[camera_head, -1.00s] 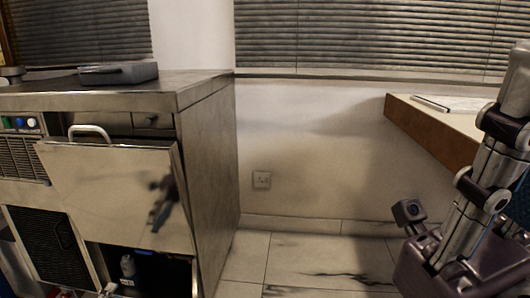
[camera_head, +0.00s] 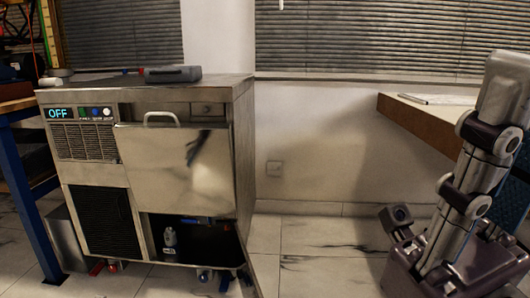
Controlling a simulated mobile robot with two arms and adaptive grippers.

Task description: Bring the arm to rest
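No gripper shows in the head view. A jointed metal arm (camera_head: 468,190) with dark joints stands at the right edge. It rises from a dark blocky base (camera_head: 455,265), and I cannot tell whether it is mine. Its top link is upright and its end is not clearly a gripper. A small dark cube-like part (camera_head: 397,215) sticks up at the left of that base.
A steel machine (camera_head: 244,150) stands left of centre. Its front panel (camera_head: 185,170) hangs over an open bay holding a small bottle (camera_head: 170,237). A grey case (camera_head: 172,74) lies on top. A wooden counter (camera_head: 425,125) juts in at right. Floor between is clear.

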